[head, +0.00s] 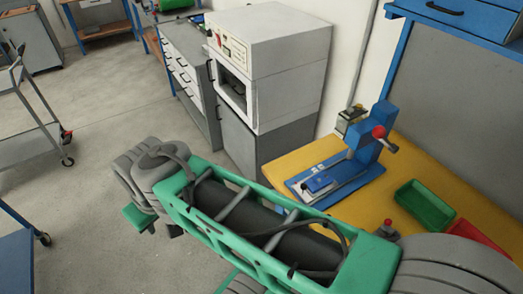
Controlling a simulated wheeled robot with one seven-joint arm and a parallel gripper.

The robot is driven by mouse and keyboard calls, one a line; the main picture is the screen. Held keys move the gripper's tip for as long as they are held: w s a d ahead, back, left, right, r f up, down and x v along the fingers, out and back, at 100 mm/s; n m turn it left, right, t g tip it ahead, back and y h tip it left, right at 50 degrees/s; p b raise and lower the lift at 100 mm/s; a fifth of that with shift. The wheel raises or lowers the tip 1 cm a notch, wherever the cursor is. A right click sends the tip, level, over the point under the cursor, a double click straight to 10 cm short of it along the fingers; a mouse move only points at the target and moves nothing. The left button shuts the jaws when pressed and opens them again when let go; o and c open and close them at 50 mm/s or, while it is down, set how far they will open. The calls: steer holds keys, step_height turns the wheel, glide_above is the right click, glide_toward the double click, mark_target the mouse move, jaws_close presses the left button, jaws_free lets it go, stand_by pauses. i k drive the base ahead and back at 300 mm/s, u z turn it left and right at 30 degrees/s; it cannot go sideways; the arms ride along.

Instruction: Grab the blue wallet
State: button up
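The press stands on a yellow-topped workbench (412,165), right of the picture's middle. The object is small in the view, so its details are hard to make out. My green and grey arm crosses the foreground in front of the bench and hides part of its near edge. My gripper's fingers do not show in the head view.
A green bin (425,205) and a red bin (478,238) sit on the bench to the right. A white oven-like machine (270,65) stands on a grey cabinet behind. A trolley (35,140) stands at the left. Grey floor between is clear.

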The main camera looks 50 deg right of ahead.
mark_target(317, 182)
steer(key=z, duration=1.65)
steer(key=k, duration=0.45)
steer(key=z, duration=0.55)
